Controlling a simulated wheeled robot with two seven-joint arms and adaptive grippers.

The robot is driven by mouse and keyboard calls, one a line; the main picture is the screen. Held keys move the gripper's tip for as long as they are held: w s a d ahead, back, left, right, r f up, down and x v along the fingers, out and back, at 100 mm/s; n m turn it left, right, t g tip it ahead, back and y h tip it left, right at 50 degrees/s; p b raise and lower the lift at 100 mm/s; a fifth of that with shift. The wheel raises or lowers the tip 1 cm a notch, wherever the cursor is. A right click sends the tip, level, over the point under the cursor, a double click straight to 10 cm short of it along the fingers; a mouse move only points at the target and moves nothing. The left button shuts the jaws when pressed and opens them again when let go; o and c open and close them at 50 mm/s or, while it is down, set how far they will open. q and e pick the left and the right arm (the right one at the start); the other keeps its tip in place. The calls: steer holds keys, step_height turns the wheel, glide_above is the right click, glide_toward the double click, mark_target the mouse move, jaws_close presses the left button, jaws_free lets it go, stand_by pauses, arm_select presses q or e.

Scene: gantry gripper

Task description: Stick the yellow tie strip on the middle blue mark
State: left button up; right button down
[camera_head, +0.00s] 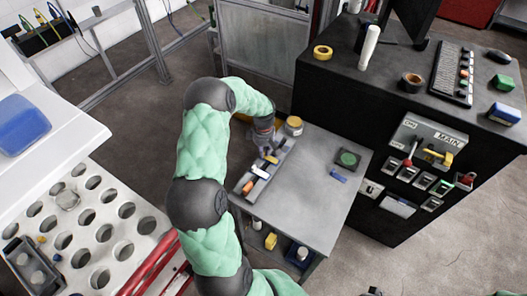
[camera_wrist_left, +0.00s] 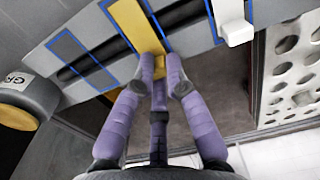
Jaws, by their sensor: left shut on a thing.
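My left gripper (camera_head: 263,128) reaches down to the far end of a grey board on the table. In the left wrist view its purple fingers (camera_wrist_left: 160,68) are closed on the near end of the yellow tie strip (camera_wrist_left: 137,25). The strip lies across a black cable (camera_wrist_left: 110,48) on the grey board (camera_wrist_left: 50,88), over or very close to a blue-outlined mark; exact contact is hidden. Another blue mark (camera_wrist_left: 80,55) shows to its left, and one more outline lies to its right. In the head view the board (camera_head: 240,197) carries small yellow, white and orange pieces.
A white block (camera_wrist_left: 236,26) sits on the board to the right of the strip. A green disc (camera_head: 348,158) and a small blue piece (camera_head: 338,176) lie on the grey table (camera_head: 312,205), with bare surface between.

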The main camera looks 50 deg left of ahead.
arm_select(q)
steer(key=shift+f, duration=0.2)
stand_by(0.3)
stand_by(0.3)
steer(key=o, duration=1.3)
steer(key=shift+r+p, duration=1.7)
steer(key=shift+r, duration=1.85)
